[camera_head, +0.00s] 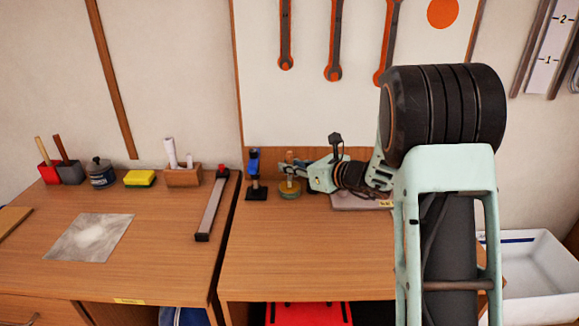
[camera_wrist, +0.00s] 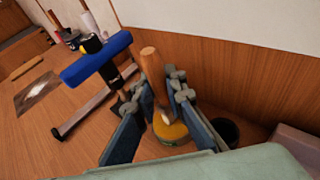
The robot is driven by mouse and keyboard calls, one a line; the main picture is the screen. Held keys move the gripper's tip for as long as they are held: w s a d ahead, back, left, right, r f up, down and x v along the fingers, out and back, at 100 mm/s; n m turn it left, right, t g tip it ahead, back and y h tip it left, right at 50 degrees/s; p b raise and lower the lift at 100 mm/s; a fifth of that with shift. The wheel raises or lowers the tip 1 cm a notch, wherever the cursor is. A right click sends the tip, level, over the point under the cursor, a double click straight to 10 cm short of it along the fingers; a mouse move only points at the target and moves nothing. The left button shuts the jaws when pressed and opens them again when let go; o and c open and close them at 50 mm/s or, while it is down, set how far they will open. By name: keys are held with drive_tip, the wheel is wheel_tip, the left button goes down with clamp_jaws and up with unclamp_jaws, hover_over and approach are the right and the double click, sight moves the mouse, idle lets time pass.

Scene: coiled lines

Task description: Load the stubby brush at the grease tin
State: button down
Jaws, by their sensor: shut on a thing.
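The stubby brush (camera_wrist: 152,68) has a brown wooden handle and points down. My gripper (camera_wrist: 162,92) is shut on it, with a finger on each side of the handle. In the head view my gripper (camera_head: 288,168) reaches in from the right and holds the brush (camera_head: 289,156) roughly upright over the grease tin (camera_head: 289,193). The tin is small and round, with yellow grease inside. In the wrist view the brush's lower end overlaps the tin (camera_wrist: 171,134). I cannot tell whether the bristles touch the grease.
A blue-topped stand (camera_head: 254,175) is close left of the tin, and also shows in the wrist view (camera_wrist: 97,58). A dark round thing (camera_wrist: 223,132) is right of the tin. The wooden wall is close behind. The bench front (camera_head: 300,250) is clear.

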drive_tip(key=shift+s+f+b, duration=0.1)
drive_tip(key=shift+f+b, duration=0.3)
drive_tip(key=shift+f, duration=0.05)
idle(1.5)
drive_tip(key=shift+r+p, duration=2.25)
drive_tip(key=shift+r, duration=1.45)
